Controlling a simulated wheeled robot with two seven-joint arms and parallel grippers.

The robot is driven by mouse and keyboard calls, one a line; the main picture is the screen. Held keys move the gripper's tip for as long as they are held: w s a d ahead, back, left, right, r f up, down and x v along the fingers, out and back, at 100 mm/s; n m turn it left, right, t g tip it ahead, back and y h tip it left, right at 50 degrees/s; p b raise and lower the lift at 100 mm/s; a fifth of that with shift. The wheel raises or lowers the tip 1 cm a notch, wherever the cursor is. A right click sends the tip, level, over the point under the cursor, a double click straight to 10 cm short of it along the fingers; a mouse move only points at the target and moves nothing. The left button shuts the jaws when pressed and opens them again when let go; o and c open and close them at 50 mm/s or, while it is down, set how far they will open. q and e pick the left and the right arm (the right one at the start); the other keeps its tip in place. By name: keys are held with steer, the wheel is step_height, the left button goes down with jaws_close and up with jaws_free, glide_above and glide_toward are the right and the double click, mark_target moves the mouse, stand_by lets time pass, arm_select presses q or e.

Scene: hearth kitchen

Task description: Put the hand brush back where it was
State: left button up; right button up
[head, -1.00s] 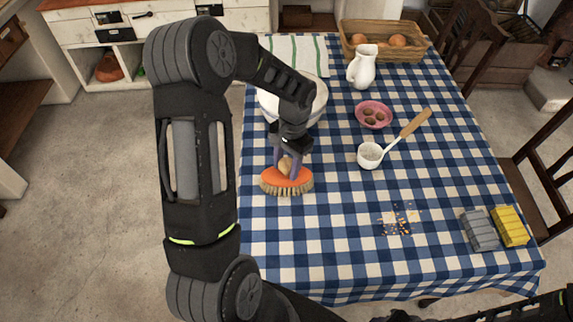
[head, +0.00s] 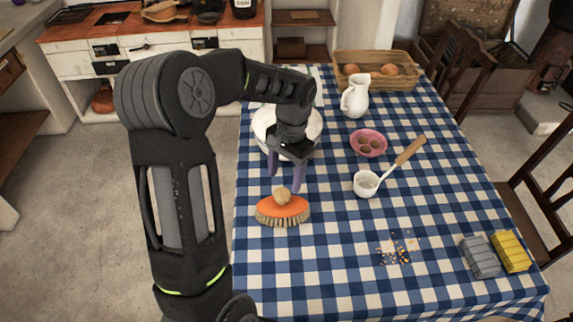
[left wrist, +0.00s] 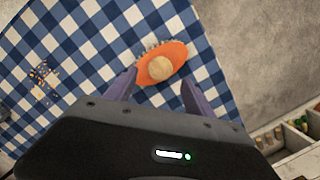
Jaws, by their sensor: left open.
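The hand brush (head: 283,212) has an orange back, pale bristles and a round wooden knob. It rests bristles down on the checked tablecloth near the table's left edge. In the left wrist view the brush (left wrist: 177,52) lies just beyond the fingertips. My left gripper (head: 286,186) is open and empty, above and slightly behind the brush knob, with its purple fingers pointing down. The fingers also show in the left wrist view (left wrist: 156,90), apart on both sides and clear of the knob. My right gripper is not in view.
Crumbs (head: 398,248) lie on the tablecloth right of the brush. A white bowl (head: 264,125) stands behind my left gripper. A ladle (head: 368,184), pink dish (head: 368,143), white jug (head: 355,97), egg basket (head: 376,72), grey sponge (head: 480,257) and yellow sponge (head: 511,252) are also on the table.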

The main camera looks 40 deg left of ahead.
arm_select(q)
steer(key=r, duration=0.4)
steer(key=shift+w+r, duration=0.25)
steer(key=shift+w, duration=0.05)
